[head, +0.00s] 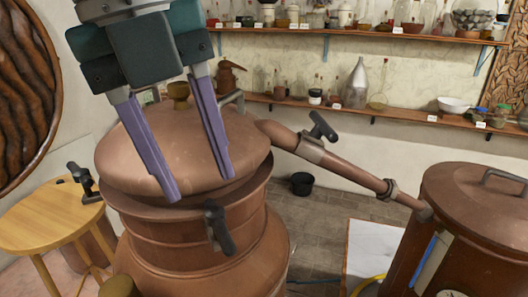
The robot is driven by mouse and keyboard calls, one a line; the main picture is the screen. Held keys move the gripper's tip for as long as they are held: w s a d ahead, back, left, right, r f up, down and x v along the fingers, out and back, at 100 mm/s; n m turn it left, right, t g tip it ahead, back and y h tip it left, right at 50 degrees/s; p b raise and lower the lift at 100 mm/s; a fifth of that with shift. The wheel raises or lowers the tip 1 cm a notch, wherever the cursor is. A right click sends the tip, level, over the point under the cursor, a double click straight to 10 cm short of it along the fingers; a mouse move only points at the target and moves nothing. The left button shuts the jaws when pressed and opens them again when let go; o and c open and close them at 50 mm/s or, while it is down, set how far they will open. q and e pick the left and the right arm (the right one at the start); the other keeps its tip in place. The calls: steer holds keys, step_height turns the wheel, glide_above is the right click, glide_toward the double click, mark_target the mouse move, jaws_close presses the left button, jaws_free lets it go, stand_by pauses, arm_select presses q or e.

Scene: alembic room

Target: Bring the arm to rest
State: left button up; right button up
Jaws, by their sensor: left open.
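My left gripper (202,187) comes in from the top left, pointing down. Its two long purple fingers are spread apart with nothing between them. It hangs in front of the domed copper lid (185,140) of a large still; I cannot tell whether the fingertips touch the lid. The lid sits on the copper pot (190,240), with a dark clamp handle (218,230) at the front and another clamp (82,180) at the left. My right gripper does not show.
A copper pipe (340,170) slopes from the lid to a copper vessel (475,205) at the right. A wooden stool (45,215) stands at the left. Shelves of bottles (350,110) line the back wall. A black bucket (302,183) stands on the floor beyond the pipe.

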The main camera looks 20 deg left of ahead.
arm_select(q)
steer(key=shift+s+a+r, duration=0.15)
steer(key=shift+r, duration=0.75)
